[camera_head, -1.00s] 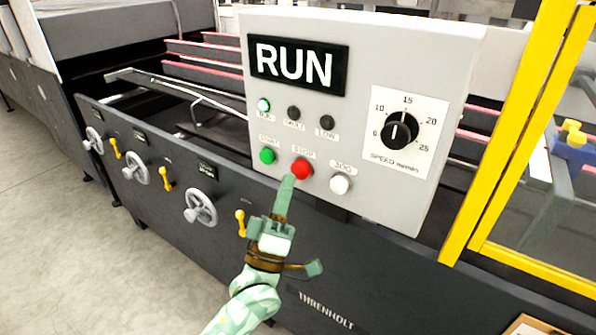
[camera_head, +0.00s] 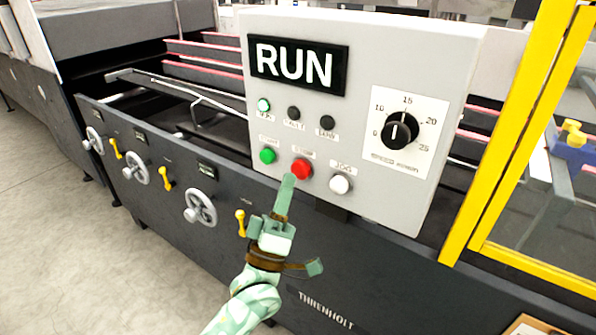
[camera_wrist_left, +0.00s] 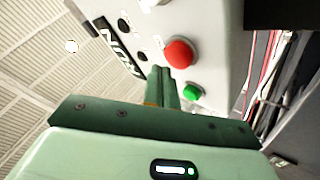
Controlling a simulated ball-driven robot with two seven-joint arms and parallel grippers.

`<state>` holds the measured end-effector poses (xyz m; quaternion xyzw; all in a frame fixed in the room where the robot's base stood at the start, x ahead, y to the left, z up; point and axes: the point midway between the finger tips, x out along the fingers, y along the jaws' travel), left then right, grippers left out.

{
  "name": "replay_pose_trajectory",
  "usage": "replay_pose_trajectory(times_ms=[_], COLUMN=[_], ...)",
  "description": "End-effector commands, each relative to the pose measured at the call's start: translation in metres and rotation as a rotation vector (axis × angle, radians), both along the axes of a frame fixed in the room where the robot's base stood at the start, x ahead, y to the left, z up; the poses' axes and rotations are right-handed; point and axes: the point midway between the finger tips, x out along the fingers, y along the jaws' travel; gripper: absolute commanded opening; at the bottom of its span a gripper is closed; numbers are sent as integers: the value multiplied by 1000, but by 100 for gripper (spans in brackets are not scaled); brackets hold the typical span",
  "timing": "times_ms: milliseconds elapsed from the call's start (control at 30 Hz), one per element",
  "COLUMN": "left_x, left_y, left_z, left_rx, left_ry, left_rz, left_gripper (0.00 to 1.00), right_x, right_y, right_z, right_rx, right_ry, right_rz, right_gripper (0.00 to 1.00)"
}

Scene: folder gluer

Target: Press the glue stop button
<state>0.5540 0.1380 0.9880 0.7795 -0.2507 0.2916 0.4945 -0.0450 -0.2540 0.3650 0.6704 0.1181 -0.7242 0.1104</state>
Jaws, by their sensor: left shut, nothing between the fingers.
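A grey control panel (camera_head: 350,60) carries a round red button (camera_head: 301,169) in its lower row; the label above it is blurred. A green button (camera_head: 267,155) is to its left and a white button (camera_head: 340,183) to its right. My left gripper (camera_head: 289,177) is shut and empty, its fingertips just below and left of the red button. I cannot tell whether they touch it. In the left wrist view the shut fingers (camera_wrist_left: 162,80) point at the panel, beside the red button (camera_wrist_left: 180,53) and green button (camera_wrist_left: 193,91). My right gripper is not in view.
The panel's display (camera_head: 297,66) reads RUN, and a green lamp (camera_head: 264,105) is lit. A black speed knob (camera_head: 399,131) is to the right. Handwheels (camera_head: 200,207) and yellow levers (camera_head: 166,179) line the machine's front. A yellow frame (camera_head: 505,130) stands at right.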

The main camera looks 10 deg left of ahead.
Motion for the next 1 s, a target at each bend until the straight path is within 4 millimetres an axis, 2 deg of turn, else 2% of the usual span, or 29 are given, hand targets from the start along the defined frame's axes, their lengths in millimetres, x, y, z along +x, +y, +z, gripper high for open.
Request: replay_pose_trajectory(times_ms=[1000], left_x=[11], left_y=[-4], left_z=[0], left_rx=[0], left_ry=[0], left_rz=[0], left_gripper=[0], right_x=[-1], right_y=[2], right_z=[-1], right_rx=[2], right_ry=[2], right_rz=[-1], right_gripper=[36])
